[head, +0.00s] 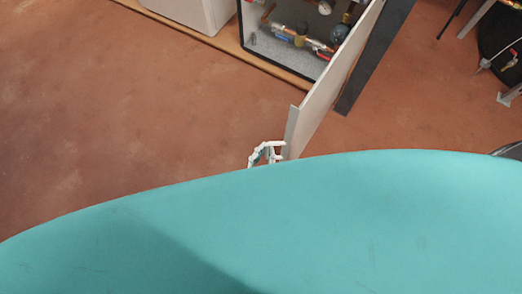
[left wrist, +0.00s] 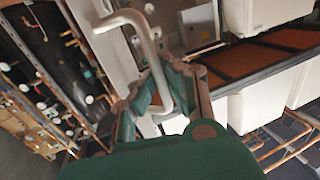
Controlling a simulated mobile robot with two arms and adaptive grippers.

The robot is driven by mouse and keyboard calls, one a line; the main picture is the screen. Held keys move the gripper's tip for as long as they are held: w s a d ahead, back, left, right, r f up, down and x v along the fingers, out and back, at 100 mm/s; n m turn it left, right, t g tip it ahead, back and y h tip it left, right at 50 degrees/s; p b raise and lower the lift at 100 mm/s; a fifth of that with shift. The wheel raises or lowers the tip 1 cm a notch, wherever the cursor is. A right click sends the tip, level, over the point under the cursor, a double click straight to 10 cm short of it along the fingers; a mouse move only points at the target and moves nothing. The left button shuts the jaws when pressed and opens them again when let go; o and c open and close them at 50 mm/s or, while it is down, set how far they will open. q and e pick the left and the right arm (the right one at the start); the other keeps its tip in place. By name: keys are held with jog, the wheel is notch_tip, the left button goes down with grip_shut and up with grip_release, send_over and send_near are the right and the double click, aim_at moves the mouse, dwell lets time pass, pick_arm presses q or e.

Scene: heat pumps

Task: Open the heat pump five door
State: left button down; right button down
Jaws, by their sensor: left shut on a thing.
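The heat pump door (head: 335,75) is a pale panel standing swung out from its dark-framed cabinet (head: 285,60). Pipes, valves and gauges show inside the cabinet. My left gripper (head: 266,153) is at the near free edge of the door, partly hidden behind a large teal surface. In the left wrist view, a bent metal handle (left wrist: 148,45) runs down between the green fingers of my left gripper (left wrist: 165,82), which is shut on it. My right gripper does not show.
A white unit (head: 192,12) stands left of the cabinet on a wooden base strip (head: 228,44). A dark post or panel (head: 375,60) stands right of the door. Brown floor (head: 130,110) is clear to the left. Metal legs and a dark round object (head: 497,45) stand far right.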

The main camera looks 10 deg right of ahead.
pick_arm(q)
jog(key=shift+d+r, duration=0.3)
jog(key=c, duration=1.7)
grip_release()
jog(key=shift+f, duration=0.15)
jog(key=shift+o, duration=0.2)
jog(key=v, duration=1.2)
jog(key=shift+w+a+f, duration=0.1)
jog(key=shift+f, duration=0.05)
